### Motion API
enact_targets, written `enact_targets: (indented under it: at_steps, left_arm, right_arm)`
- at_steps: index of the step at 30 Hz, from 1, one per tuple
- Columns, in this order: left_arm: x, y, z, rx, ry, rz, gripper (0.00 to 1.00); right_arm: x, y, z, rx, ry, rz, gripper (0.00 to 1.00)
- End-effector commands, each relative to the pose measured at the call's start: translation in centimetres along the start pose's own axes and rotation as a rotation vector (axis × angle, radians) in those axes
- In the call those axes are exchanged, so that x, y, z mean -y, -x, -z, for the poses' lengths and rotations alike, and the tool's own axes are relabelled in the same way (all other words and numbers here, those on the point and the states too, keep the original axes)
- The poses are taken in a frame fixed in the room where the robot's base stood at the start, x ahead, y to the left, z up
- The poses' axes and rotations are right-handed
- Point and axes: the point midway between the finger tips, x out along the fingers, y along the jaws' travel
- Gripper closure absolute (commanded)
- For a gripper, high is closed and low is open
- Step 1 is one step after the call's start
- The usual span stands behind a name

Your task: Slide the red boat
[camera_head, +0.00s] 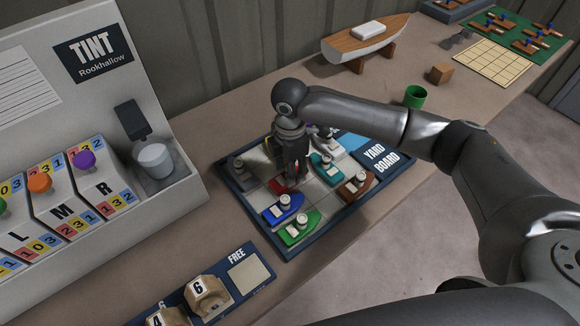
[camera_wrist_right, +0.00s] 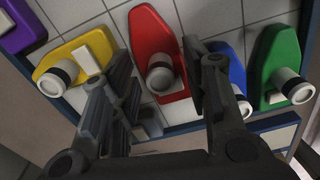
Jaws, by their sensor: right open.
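The red boat (camera_wrist_right: 150,38) lies on the tiled yard board with its grey funnel towards the bottom of the right wrist view. In the head view only a bit of the red boat (camera_head: 277,186) shows beside my gripper. My right gripper (camera_head: 293,182) points down over the board. In the wrist view my right gripper (camera_wrist_right: 162,62) is open, with one finger on each side of the red boat's funnel. I cannot tell whether either finger touches it. The yard board (camera_head: 393,172) has a dark blue rim. My left gripper is not in view.
Close around lie a blue boat (camera_head: 282,209), a green boat (camera_head: 298,230), a teal boat (camera_head: 326,169), a brown boat (camera_head: 357,187) and a yellow boat (camera_wrist_right: 75,58). The tint machine (camera_head: 180,190) stands left. A green cup (camera_head: 415,97) and model boat (camera_head: 366,42) stand behind.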

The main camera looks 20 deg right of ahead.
Motion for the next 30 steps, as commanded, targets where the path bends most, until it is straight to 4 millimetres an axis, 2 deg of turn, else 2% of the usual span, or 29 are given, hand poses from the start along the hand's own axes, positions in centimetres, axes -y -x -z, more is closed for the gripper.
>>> enact_targets:
  at_steps: [4, 10, 20, 27, 30]
  left_arm:
    - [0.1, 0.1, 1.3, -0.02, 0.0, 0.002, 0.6]
    - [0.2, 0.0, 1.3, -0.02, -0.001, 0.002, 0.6]
    - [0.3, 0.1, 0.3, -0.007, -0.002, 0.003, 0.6]
    - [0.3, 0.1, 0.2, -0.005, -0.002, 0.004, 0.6]
    - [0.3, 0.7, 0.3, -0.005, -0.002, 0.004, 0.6]
  right_arm:
    - [0.0, -0.6, 0.0, 0.0, 0.0, 0.001, 0.57]
    - [0.0, -0.6, 0.0, 0.0, 0.001, 0.0, 0.57]
    - [0.0, -0.5, 0.0, 0.0, 0.001, 0.001, 0.98]
    - [0.0, -0.5, 0.1, 0.0, 0.001, 0.001, 1.0]
    - [0.1, -0.3, 0.6, -0.002, 0.003, 0.002, 1.0]
